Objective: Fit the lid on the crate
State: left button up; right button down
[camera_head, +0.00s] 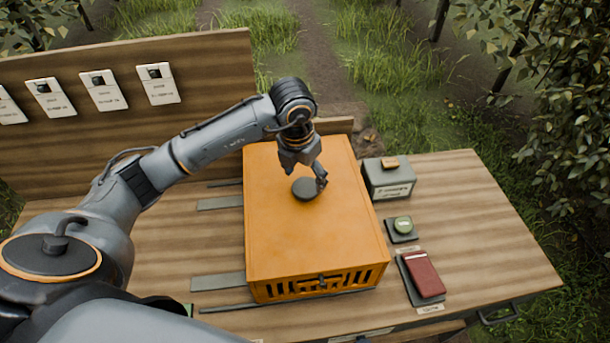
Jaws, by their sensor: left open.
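The orange crate (330,284) stands on the wooden table, its slatted front facing me. The flat orange lid (300,240) lies over the crate's top and looks level, with its edges close to the crate walls. A round dark knob (305,189) sits on the lid. My left gripper (318,182) is open, just above and beside the knob at its right. I cannot tell whether a finger touches the knob. My right gripper is not in view. A small latch (322,282) shows on the crate's front.
A wooden backboard (120,130) with several cards rises at the left. The table's right side (490,230) is clear.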

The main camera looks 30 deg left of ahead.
aim_at(301, 192)
pick_arm(q)
notch_tip(301, 192, up, 8)
jog(key=s+p, duration=0.1)
jog(key=p, duration=0.3)
jog(key=shift+f, duration=0.25)
jog(key=shift+s, duration=0.1)
dwell(0.5)
